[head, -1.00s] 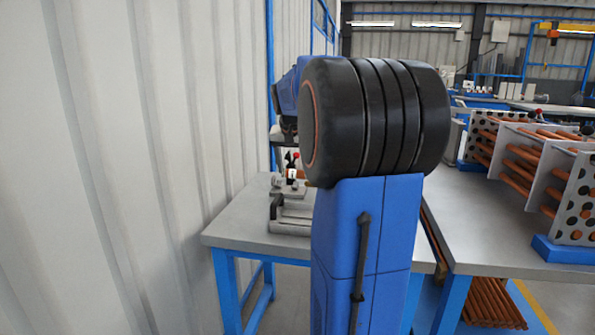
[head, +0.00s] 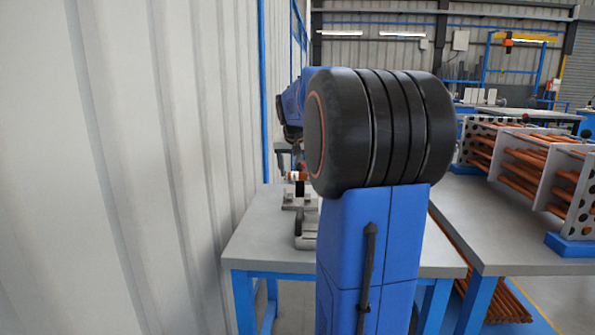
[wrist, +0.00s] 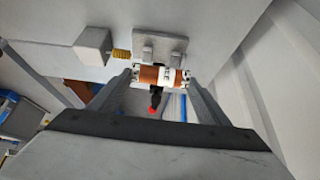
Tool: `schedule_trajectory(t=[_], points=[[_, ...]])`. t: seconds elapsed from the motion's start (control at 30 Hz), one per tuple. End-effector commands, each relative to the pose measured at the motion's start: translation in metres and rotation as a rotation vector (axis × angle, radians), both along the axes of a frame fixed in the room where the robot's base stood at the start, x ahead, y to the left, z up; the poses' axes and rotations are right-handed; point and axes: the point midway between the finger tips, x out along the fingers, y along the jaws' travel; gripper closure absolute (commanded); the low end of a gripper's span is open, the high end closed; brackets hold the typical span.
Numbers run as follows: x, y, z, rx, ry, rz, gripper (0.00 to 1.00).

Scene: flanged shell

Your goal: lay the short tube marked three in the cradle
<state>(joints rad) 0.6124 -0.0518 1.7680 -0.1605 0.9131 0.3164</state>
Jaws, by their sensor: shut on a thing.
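The short copper tube (wrist: 149,75) has a white band with dark letters, only partly readable, and pale ends. My gripper (wrist: 161,78) is shut on it, one finger at each end. In the head view the tube (head: 297,176) shows orange and white above the bench fixture, left of my arm; the gripper is mostly hidden there. A grey plate with two small blocks, which looks like the cradle (wrist: 174,45), lies just beyond the tube in the wrist view. In the head view it seems to be the pale fixture (head: 291,205) below the tube. I cannot tell whether they touch.
A pale block with a brass threaded piece (wrist: 121,55) stands left of the plate. A black part with a red tip (wrist: 152,109) shows below the tube. The bench (head: 262,235) stands close to the corrugated wall (head: 130,170). A rack of copper tubes (head: 525,165) is at right.

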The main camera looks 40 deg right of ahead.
Motion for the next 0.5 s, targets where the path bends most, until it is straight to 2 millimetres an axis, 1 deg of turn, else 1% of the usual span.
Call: schedule_trajectory(t=[0.17, 0.5], points=[[0.002, -0.002, -0.005, 0.000, 0.000, 0.000, 0.57], [0.010, -0.012, -0.027, 0.001, 0.001, 0.000, 0.57]])
